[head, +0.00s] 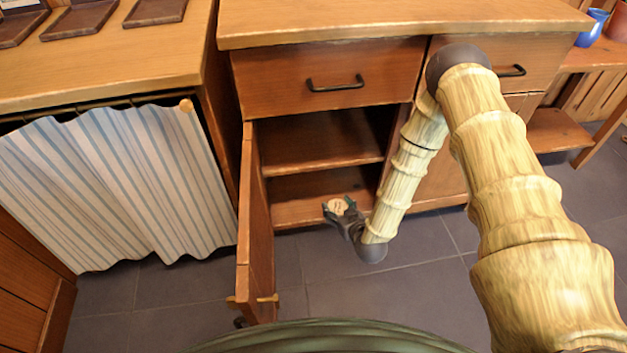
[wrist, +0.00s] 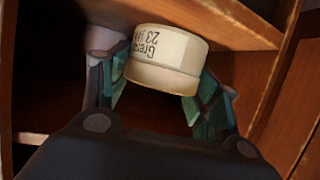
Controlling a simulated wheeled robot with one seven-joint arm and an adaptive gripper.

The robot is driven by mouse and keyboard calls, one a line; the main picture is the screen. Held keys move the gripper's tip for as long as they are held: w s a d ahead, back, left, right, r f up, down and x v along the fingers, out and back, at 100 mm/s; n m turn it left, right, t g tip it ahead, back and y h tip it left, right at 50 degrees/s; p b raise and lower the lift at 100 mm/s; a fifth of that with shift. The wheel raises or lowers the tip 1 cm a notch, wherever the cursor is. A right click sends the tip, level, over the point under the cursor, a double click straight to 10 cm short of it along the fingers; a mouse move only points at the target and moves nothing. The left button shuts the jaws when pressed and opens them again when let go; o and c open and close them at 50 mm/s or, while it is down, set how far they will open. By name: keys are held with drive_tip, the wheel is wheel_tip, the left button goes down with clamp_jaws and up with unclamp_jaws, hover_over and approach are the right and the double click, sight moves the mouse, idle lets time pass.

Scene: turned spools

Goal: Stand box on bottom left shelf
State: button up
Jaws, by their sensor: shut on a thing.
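The box is a small round cream tub with a label of dark writing, at the middle of the wrist view (wrist: 165,55); its pale lid shows in the head view (head: 338,206). My gripper (head: 341,212) is shut on it, with a green-padded finger on each side. The label's writing appears upside down in the wrist view. The bottom left shelf (head: 290,197) is the lower board inside the open left cabinet. My gripper is at the front right of that opening. I cannot tell whether the tub touches the shelf.
The cabinet door (head: 255,225) stands open on the left of the opening. A middle shelf (head: 315,148) lies above the bottom one, and both look empty where visible. A shut drawer (head: 330,78) is above. A striped curtain (head: 120,185) hangs further left.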

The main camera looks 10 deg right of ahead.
drive_tip(key=shift+w+f, duration=0.25)
drive_tip(key=shift+f, duration=0.35)
drive_tip(key=w+a+b, duration=0.1)
drive_tip(key=w+b, duration=0.1)
drive_tip(key=w, duration=0.3)
drive_tip(key=w+a+f+b, duration=0.1)
drive_tip(key=w+b, duration=0.1)
drive_tip(key=w, duration=0.3)
drive_tip(key=w+a+b, duration=0.1)
drive_tip(key=w+b, duration=0.1)
drive_tip(key=w, duration=0.3)
drive_tip(key=shift+w+f+b, duration=0.25)
drive_tip(key=shift+b, duration=0.15)
wheel_tip(320, 180, down, 4)
drive_tip(key=b, duration=0.2)
drive_tip(key=shift+r+b, duration=0.25)
drive_tip(key=shift+b, duration=0.05)
drive_tip(key=o, duration=1)
drive_tip(key=shift+f, duration=0.1)
